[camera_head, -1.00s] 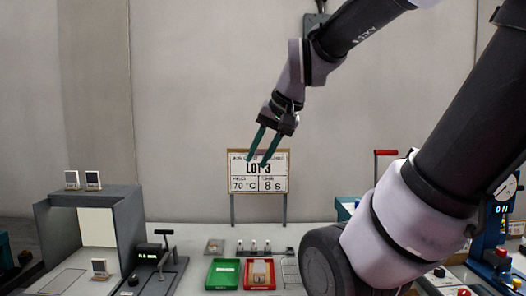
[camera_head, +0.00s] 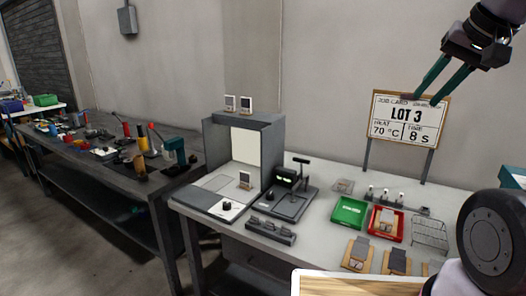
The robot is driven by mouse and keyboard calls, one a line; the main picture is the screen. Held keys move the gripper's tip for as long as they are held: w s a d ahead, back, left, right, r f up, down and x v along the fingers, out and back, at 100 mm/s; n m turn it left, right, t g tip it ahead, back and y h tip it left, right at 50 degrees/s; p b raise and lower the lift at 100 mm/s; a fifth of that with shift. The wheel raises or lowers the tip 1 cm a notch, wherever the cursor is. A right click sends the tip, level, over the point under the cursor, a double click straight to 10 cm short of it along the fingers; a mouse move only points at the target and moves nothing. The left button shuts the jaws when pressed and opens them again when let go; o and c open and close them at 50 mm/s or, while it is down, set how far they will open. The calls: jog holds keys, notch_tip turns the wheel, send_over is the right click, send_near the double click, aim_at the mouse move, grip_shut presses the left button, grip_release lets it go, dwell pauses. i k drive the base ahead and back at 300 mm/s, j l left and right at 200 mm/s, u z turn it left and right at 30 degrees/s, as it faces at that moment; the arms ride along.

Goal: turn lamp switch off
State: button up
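A grey light booth (camera_head: 212,139) stands on the left part of the light worktable, with a bright panel (camera_head: 245,147) inside it. A black knob (camera_head: 227,205) on a white plate sits at its front edge; it may be the lamp switch, but its position is too small to read. My gripper (camera_head: 424,101) is at the upper right, in front of the job card, well away from the booth. Its two green fingers are apart with nothing between them.
The worktable also holds a black lever device (camera_head: 292,190), a green tray (camera_head: 350,212), a red tray (camera_head: 399,224) and a wire rack (camera_head: 430,232). The LOT 3 job card (camera_head: 408,115) stands behind. A dark, cluttered bench (camera_head: 110,165) lies left. Open floor shows at lower left.

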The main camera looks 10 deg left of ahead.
aim_at(226, 205)
jog(key=i+j+u, duration=0.2)
jog(key=j+u, duration=0.15)
jog(key=i+j+u, duration=0.4)
jog(key=k+j, duration=0.1)
